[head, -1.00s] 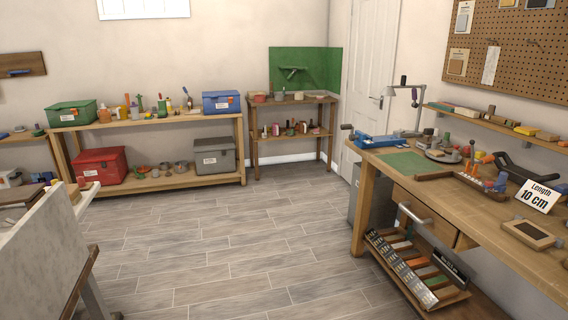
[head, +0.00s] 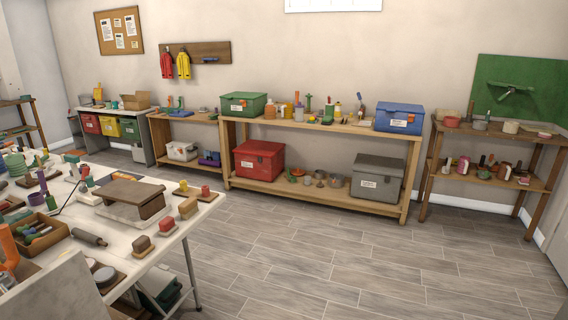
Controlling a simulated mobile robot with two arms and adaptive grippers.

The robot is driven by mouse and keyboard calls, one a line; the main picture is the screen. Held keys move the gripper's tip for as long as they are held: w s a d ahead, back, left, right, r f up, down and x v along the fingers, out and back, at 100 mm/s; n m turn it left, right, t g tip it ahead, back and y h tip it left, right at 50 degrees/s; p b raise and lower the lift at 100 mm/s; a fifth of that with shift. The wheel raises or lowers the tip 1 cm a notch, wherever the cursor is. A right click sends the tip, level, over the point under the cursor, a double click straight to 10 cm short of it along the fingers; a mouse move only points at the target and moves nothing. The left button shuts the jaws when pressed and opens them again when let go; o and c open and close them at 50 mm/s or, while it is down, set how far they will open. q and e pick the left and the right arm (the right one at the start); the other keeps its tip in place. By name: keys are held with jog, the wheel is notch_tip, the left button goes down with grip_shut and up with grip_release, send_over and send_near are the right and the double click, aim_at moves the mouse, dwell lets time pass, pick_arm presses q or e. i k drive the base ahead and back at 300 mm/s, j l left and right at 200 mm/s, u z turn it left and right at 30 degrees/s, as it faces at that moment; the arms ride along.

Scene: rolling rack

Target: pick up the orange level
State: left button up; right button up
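I cannot make out an orange level for sure in the head view. An upright orange object (head: 8,247) stands at the left edge on the white table (head: 70,250), partly cut off by the frame, and I cannot tell what it is. Small orange items (head: 299,104) stand among bottles on the long wooden shelf, too small to identify. Neither of my grippers is in view.
The long wooden shelf (head: 310,188) along the back wall bears a green box (head: 243,104), blue box (head: 399,117), red box (head: 258,160) and grey box (head: 377,177). A smaller rack (head: 470,182) stands right. The grey floor (head: 340,260) between is clear.

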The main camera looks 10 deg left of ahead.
aim_at(115, 175)
jog(key=i+j+u, duration=0.1)
jog(key=i+u, duration=0.55)
jog(key=u, duration=0.2)
jog(key=i+u, duration=0.45)
jog(key=i+l+u, duration=0.2)
jog(key=u, duration=0.2)
